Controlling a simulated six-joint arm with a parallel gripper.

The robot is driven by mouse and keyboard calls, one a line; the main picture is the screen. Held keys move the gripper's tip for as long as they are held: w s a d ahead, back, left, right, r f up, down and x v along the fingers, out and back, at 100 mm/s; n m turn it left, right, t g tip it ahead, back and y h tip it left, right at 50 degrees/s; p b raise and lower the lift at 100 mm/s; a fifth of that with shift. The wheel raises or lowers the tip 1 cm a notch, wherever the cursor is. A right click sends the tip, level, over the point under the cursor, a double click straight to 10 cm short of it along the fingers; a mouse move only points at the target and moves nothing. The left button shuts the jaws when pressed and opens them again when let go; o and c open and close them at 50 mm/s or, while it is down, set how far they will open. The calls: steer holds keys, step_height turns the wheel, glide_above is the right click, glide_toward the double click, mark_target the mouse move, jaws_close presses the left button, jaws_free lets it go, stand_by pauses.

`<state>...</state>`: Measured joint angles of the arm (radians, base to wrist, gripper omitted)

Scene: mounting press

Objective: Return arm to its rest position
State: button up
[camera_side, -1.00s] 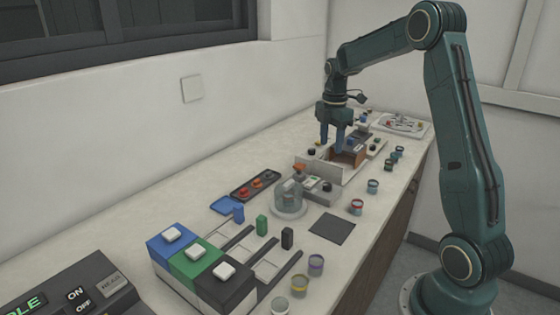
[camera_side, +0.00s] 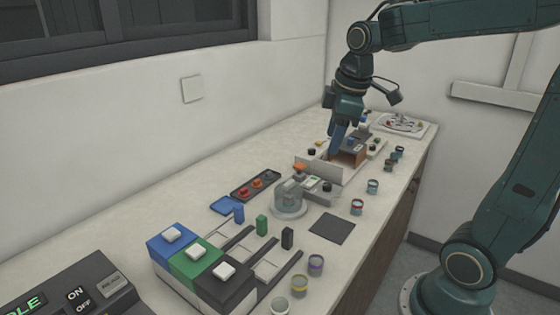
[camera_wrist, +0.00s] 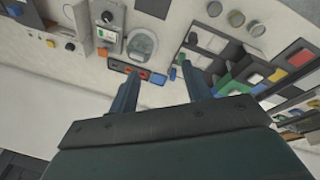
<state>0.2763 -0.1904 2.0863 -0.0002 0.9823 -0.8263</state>
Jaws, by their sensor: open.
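My gripper (camera_side: 338,138) is in the side view, raised in the air in front of the wooden box at the far part of the bench. Its blue fingers point down. In the wrist view my gripper (camera_wrist: 161,88) shows two fingers spread apart with nothing between them, the bench top lying beyond.
Blue, green and black dispensers (camera_side: 196,262) stand at the front of the bench. Several small jars (camera_side: 357,207) line the right edge. A white tray (camera_side: 403,123) lies at the back.

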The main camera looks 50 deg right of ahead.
steer(key=s+a+m+t, duration=0.1)
steer(key=s+a+m, duration=0.2)
steer(key=s, duration=0.3)
steer(key=s+a+f+m+t, duration=0.1)
steer(key=s+a+m, duration=0.2)
steer(key=s+a, duration=0.2)
steer(key=shift+s+a+f+t+y, duration=0.3)
steer(key=shift+s+t+y, duration=0.1)
steer(key=shift+s, duration=0.4)
